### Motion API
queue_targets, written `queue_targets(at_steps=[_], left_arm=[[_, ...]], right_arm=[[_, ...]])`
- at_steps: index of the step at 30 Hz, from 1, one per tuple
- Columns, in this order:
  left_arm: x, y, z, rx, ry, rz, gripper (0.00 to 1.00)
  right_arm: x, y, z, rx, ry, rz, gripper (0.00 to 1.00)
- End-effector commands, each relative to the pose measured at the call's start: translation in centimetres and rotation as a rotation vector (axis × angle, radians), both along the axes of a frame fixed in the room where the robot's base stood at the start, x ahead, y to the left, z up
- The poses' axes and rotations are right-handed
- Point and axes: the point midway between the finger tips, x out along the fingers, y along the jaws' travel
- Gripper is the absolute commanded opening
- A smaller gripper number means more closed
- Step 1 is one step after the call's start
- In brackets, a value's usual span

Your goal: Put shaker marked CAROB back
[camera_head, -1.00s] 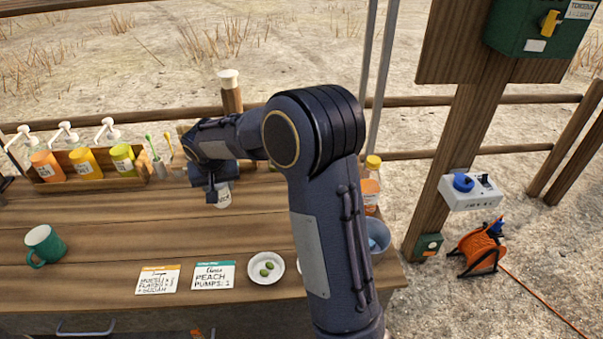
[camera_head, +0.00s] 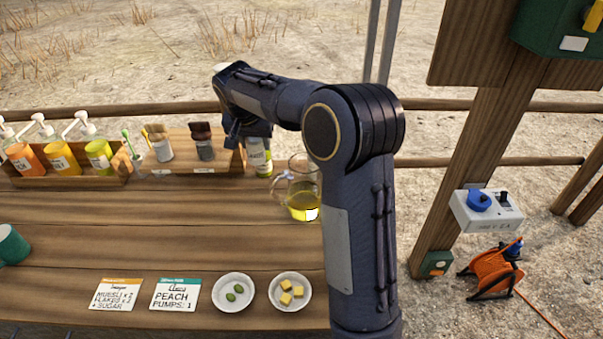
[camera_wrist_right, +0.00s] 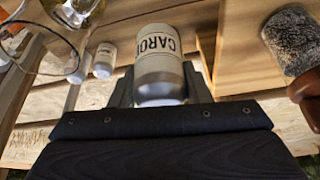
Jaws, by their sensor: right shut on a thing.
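The white shaker marked CAROB (camera_wrist_right: 160,62) is between the fingers of my right gripper (camera_wrist_right: 160,98) in the wrist view, its lettering facing the camera. The right gripper is shut on it. In the head view my right gripper (camera_head: 236,138) is over the right end of the wooden rack (camera_head: 180,165) at the back of the counter. There the arm hides most of the gripper, and I cannot make out the shaker. Whether the shaker touches the rack is unclear. My left gripper is not in view.
A green-labelled bottle (camera_head: 259,158) and a glass jug of yellow liquid (camera_head: 302,190) stand right of the gripper. Pump bottles (camera_head: 60,158) are at left. Two small bowls (camera_head: 233,305) and cards are in front; mid-counter is clear.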

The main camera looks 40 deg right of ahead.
Motion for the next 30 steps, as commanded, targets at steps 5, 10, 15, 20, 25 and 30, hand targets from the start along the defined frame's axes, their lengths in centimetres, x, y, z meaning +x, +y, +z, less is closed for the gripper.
queue_targets(at_steps=[5, 10, 15, 20, 25, 30], left_arm=[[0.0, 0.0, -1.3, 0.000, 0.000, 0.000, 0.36], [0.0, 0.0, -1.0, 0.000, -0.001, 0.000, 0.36], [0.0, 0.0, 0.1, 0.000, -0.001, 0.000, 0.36], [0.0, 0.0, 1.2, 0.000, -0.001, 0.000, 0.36], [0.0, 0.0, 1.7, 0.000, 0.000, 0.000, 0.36], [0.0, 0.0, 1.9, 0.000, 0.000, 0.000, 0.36]], right_arm=[[0.0, 0.1, -2.2, 0.001, -0.001, 0.002, 0.19], [0.3, -1.4, -3.0, -0.001, 0.001, -0.003, 0.19], [1.3, -5.3, -4.6, 0.000, 0.001, -0.006, 0.19], [2.2, -9.2, -6.4, 0.000, 0.001, -0.006, 0.19], [2.9, -11.4, -9.7, 0.000, 0.001, -0.001, 0.19], [3.3, -12.5, -11.2, 0.000, -0.003, 0.002, 0.19]])
